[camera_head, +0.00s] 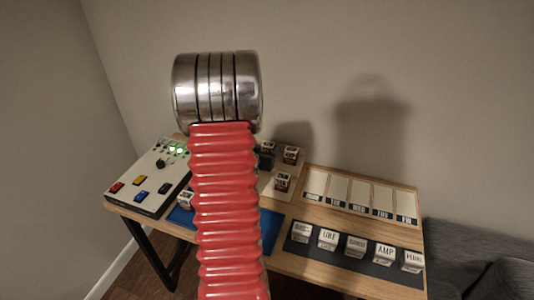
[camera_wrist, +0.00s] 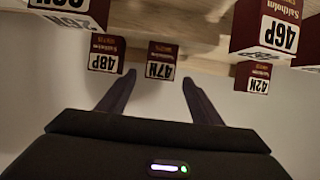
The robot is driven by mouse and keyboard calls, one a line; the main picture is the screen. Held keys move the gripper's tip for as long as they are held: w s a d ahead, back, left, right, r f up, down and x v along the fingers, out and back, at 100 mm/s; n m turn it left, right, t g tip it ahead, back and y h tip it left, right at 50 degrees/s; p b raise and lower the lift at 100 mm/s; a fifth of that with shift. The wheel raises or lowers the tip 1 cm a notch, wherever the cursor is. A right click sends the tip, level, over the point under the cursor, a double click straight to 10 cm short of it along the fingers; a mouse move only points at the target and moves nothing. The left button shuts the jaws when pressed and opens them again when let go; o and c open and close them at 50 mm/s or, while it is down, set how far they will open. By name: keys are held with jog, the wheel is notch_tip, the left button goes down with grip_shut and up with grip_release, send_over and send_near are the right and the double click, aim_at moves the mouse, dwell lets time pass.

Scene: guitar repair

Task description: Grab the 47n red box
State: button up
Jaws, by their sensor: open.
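The 47N red box (camera_wrist: 161,62) shows upside down near the top middle of the wrist view, with a white label reading 47N. My gripper (camera_wrist: 158,84) is open and empty, its two dark fingers pointing at the box. The box appears between the fingertips in the picture and beyond them. I cannot tell the exact gap. In the head view my red arm blocks part of the table, and I cannot tell which box there is 47N.
In the wrist view, red box 48P (camera_wrist: 106,54) is just left of 47N. Boxes 46P (camera_wrist: 270,30) and 42N (camera_wrist: 252,78) are at right. In the head view, a control panel (camera_head: 150,178), small label blocks (camera_head: 328,239) and a weekday board (camera_head: 360,195) are on the table.

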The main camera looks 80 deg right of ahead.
aim_at(267, 147)
jog(key=shift+x, duration=1.25)
jog(key=shift+c, duration=0.3)
jog(key=c, duration=1.2)
jog(key=shift+r, duration=0.1)
notch_tip(267, 147, up, 10)
jog(key=shift+f, duration=0.1)
